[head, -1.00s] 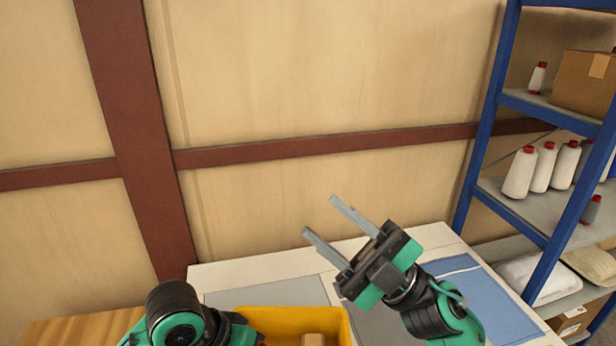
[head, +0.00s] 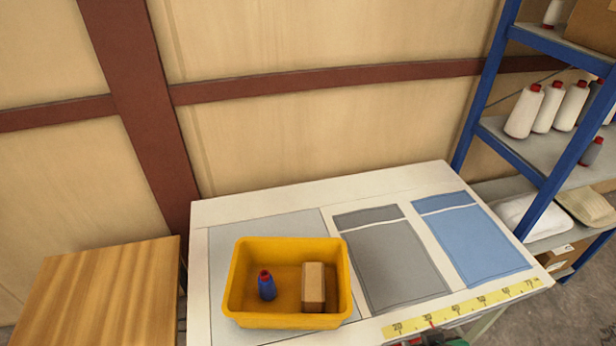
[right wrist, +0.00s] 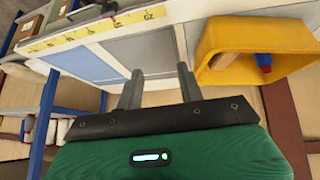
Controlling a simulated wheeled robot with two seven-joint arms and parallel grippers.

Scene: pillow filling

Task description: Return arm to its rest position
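My right gripper (right wrist: 158,84) shows in the right wrist view with its two grey fingers apart and nothing between them. In the head view only a small green and dark part of my right arm (head: 440,340) shows at the bottom edge, in front of the table. My left arm and gripper are out of both views.
A white table (head: 290,207) bears a yellow bin (head: 290,244) holding a blue bottle with a red cap (head: 266,286) and a brown box (head: 313,284). Grey (head: 393,265) and blue (head: 478,242) fabric pieces lie flat. A blue shelf rack (head: 481,93) stands right, a wooden surface (head: 100,290) left.

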